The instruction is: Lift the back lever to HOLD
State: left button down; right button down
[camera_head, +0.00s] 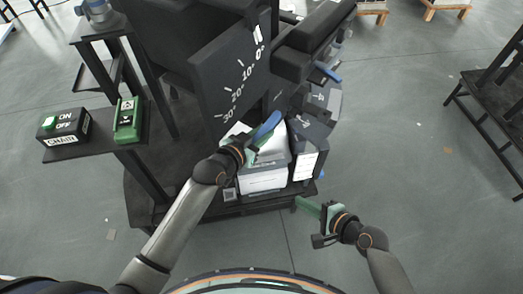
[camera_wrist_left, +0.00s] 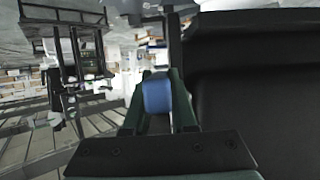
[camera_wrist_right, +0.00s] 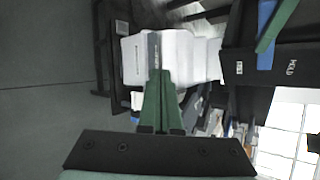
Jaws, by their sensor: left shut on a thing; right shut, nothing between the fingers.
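A blue lever (camera_head: 267,126) sticks out below the black seat unit, near its angle scale. My left gripper (camera_head: 250,146) is shut on this lever. In the left wrist view the blue end (camera_wrist_left: 158,96) sits between the green fingers. In the right wrist view the lever (camera_wrist_right: 267,35) crosses a black plate (camera_wrist_right: 290,52) marked HOLD and another small word. A green finger covers part of it there. My right gripper (camera_head: 312,208) is shut and empty, low and to the right, apart from the lever. It also shows in the right wrist view (camera_wrist_right: 160,85).
White and grey boxes (camera_head: 263,180) stand on a low shelf below the lever. Another blue handle (camera_head: 328,73) is farther back right. An ON/OFF box (camera_head: 63,128) and a green device (camera_head: 127,120) sit on a black side shelf. Floor at right is clear up to a dark table (camera_head: 490,95).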

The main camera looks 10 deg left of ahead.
pick_arm(q)
jog(key=shift+r, duration=0.1)
pick_arm(e)
jog(key=w+a+r+m+g+y, duration=0.1)
jog(key=w+a+r+m+y, duration=0.3)
jog(key=w+a+r+m, duration=0.4)
jog(key=shift+w+a+m, duration=0.8)
jog(key=shift+a+m, duration=0.2)
jog(key=shift+a, duration=1.2)
